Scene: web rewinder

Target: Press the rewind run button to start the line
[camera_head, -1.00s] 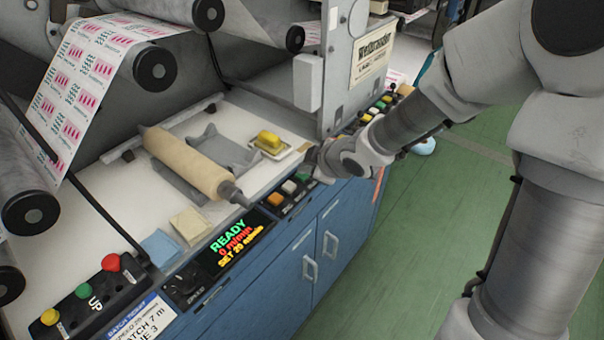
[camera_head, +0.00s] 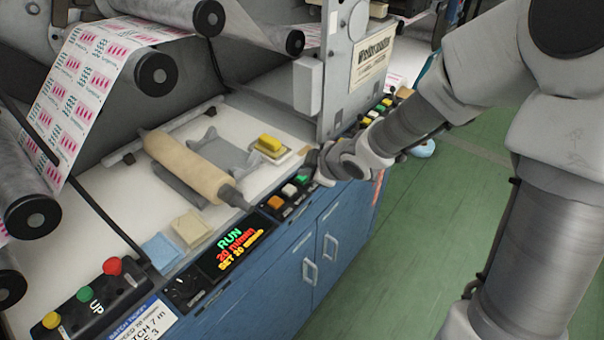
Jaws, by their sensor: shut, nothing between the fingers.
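The button panel on the machine's front edge has an orange button (camera_head: 276,203), a white button (camera_head: 289,190) and a green button (camera_head: 302,179). No label on these buttons is readable, so I cannot tell by text which is the run button. My gripper (camera_head: 313,162) is shut and empty, just beyond the green button. Whether it touches the panel is hard to tell. The display (camera_head: 234,251) left of the buttons reads "RUN" in green, with "20 m/min" in red and a set line in yellow below.
A tan roller (camera_head: 186,165) and a yellow-topped block (camera_head: 270,146) lie on the white deck. A control box (camera_head: 95,300) with red, green and yellow buttons stands at lower left. More coloured buttons line the edge beyond my wrist.

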